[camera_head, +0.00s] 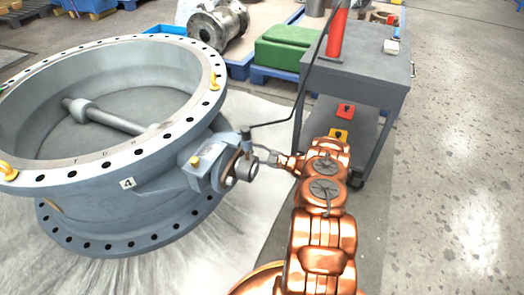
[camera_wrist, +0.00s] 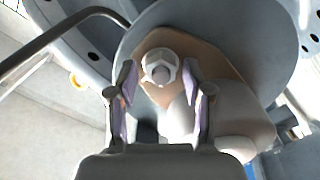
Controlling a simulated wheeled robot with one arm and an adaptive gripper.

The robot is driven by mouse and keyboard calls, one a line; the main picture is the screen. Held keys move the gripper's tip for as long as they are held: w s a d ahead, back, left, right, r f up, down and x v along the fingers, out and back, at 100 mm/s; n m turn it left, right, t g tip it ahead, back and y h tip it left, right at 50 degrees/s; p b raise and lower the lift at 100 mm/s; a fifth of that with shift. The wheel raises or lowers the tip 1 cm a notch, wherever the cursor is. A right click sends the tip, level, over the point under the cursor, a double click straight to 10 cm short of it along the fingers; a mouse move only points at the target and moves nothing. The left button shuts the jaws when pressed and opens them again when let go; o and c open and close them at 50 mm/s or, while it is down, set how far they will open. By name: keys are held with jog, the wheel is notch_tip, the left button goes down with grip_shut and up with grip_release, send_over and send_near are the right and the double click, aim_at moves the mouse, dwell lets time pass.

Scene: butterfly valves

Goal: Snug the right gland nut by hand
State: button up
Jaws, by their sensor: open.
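The large grey butterfly valve (camera_head: 110,190) lies with its round opening upward, and a side housing (camera_head: 210,165) sticks out at its right. My gripper (camera_head: 262,155) reaches this housing from the right; the nut is too small to make out there. In the wrist view a pale hex nut (camera_wrist: 160,67) sits on a tan plate (camera_wrist: 205,62). My gripper (camera_wrist: 160,90) is open, with one finger at each side of the nut and visible gaps to both. A pale rounded part (camera_wrist: 178,118) lies just below the nut and is partly hidden by the right finger.
A thin dark bent rod (camera_head: 300,90) rises beside the housing; it also crosses the wrist view's upper left (camera_wrist: 60,45). A grey cart (camera_head: 360,75) stands behind my arm. Open floor (camera_head: 460,160) lies to the right.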

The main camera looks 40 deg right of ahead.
jog(key=n+b, duration=0.9)
jog(key=b, duration=0.2)
jog(key=shift+f, duration=0.15)
